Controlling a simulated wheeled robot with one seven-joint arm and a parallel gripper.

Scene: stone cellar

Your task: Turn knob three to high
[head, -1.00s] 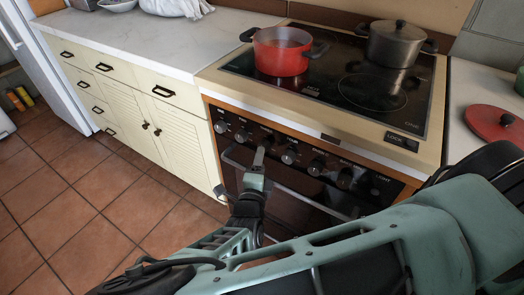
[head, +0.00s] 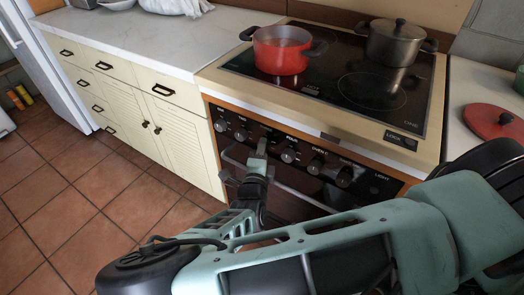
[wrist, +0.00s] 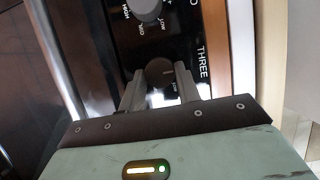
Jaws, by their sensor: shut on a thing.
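My gripper (head: 261,152) is at the oven's knob panel in the head view, at the third knob from the left, which it mostly hides. In the wrist view my gripper (wrist: 160,84) has its two fingers on either side of a dark round knob (wrist: 158,68), shut on it. The label THREE (wrist: 201,62) stands beside this knob. A short pale line shows on its face and LOW is printed near it; the other marks are hidden by the fingers, so its setting cannot be told.
The panel holds several other knobs, such as one just right of my gripper (head: 288,155). The oven's handle bar (head: 300,190) runs below. A red pot (head: 281,52) and a grey lidded pot (head: 394,42) stand on the cooktop (head: 340,98). Tiled floor (head: 90,210) is free at left.

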